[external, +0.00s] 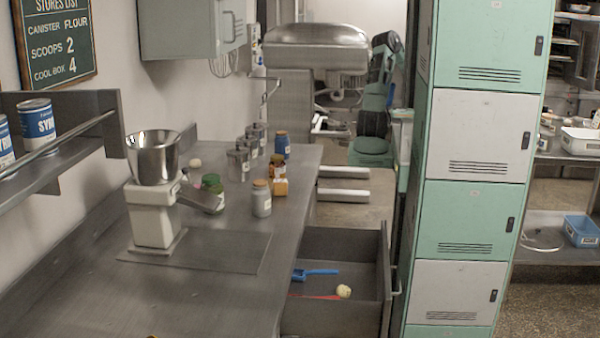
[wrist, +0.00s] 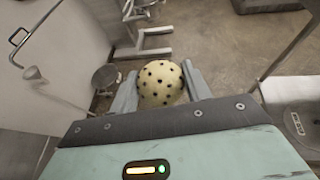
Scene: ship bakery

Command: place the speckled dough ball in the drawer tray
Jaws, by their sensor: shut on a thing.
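The speckled dough ball (wrist: 162,83), pale with dark spots, sits between the two fingers of my gripper (wrist: 163,88) in the wrist view. My gripper is shut on it and holds it in the air, with the floor far below. In the external view my arm is at the back, beyond the counter; the gripper and the ball cannot be made out clearly there. The open grey drawer (external: 340,246) is at the lower middle of the external view. It holds a blue scoop (external: 315,272), a flat red item (external: 315,296) and a plain pale ball (external: 343,291).
The counter (external: 190,300) left of the drawer bears a scale with a steel bowl (external: 153,155), several jars and canisters, and another pale ball (external: 195,163). Tall lockers (external: 470,170) stand close at the drawer's right. A large mixer (external: 315,48) is at the back.

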